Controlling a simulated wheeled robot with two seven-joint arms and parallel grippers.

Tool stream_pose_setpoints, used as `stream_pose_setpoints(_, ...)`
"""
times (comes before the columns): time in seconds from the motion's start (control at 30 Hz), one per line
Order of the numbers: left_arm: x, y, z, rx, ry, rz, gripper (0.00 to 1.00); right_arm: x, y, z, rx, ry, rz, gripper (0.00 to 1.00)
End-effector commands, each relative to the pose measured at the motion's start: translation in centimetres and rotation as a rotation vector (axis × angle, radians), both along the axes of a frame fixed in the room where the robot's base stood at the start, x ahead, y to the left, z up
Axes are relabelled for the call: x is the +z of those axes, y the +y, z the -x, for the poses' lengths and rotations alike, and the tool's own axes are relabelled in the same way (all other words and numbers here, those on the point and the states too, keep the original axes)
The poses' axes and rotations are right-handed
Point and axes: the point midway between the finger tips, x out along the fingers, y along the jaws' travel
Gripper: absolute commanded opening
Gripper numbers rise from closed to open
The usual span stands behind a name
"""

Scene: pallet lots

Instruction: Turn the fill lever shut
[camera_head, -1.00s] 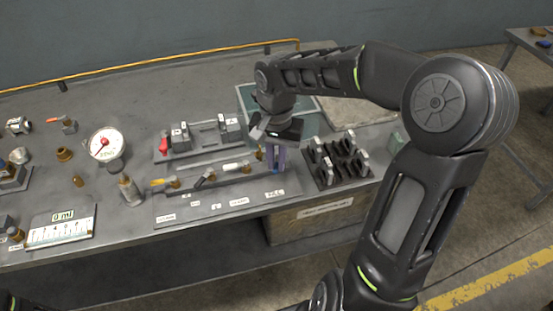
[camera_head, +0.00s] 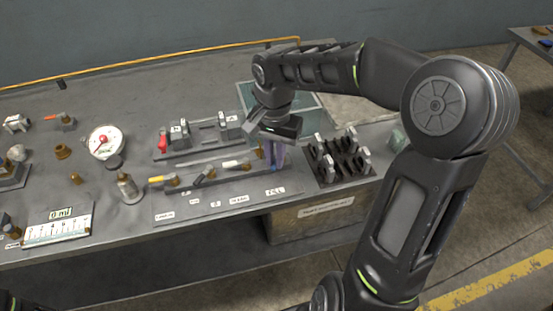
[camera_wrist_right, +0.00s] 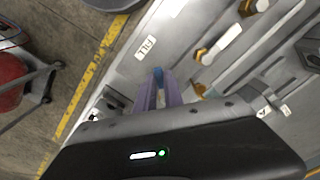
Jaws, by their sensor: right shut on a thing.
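The manifold panel (camera_head: 235,199) lies along the front edge of the bench, with printed labels. The FILL label (camera_head: 275,190) is at its right end and also shows in the wrist view (camera_wrist_right: 146,47). My right gripper (camera_head: 275,156) is over that end, its purple fingers pointing down. In the wrist view its fingers (camera_wrist_right: 158,90) are shut on the blue fill lever (camera_wrist_right: 158,73). Only the lever's blue end shows; the fingers and gripper body hide the rest, so its angle cannot be told. My left gripper is not in view.
A white-handled lever (camera_head: 236,164) and an orange-handled lever (camera_head: 158,180) sit left along the panel. A dark rack (camera_head: 340,165) with upright pieces stands close right of the gripper. A dial gauge (camera_head: 104,141) and a 0 ml display (camera_head: 60,212) are farther left.

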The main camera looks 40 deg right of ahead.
Motion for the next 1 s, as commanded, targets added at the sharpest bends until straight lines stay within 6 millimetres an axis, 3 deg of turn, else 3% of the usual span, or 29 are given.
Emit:
stream_pose_setpoints(0.4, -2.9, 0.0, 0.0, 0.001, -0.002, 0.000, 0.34, -0.2, 0.6, -1.4, -0.342, -0.004, 0.000, 0.00)
stream_pose_setpoints(1.0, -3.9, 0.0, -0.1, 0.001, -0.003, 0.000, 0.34, 0.1, 0.6, -3.3, -0.842, -0.002, 0.000, 0.00)
